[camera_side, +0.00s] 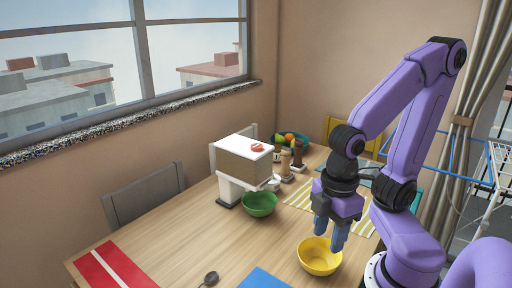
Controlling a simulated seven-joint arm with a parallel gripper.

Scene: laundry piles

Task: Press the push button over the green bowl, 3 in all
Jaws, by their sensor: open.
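A dispenser box (239,168) with a white top and brown front stands on a white pedestal on the table. A red push button (257,147) sits on its top. The green bowl (259,205) stands on the table below the box's front edge; its contents cannot be made out. My gripper (330,236) points down above the back of a yellow bowl (319,257), to the right of the dispenser and apart from it. Its blue fingers are open, with nothing visible between them.
A red mat with a white stripe (92,272), a dark spoon (210,279) and a blue mat (264,280) lie near the front. Small wooden shakers (286,163) and a fruit bowl (303,141) stand behind the dispenser. A striped mat (298,196) lies behind my gripper. The left table middle is clear.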

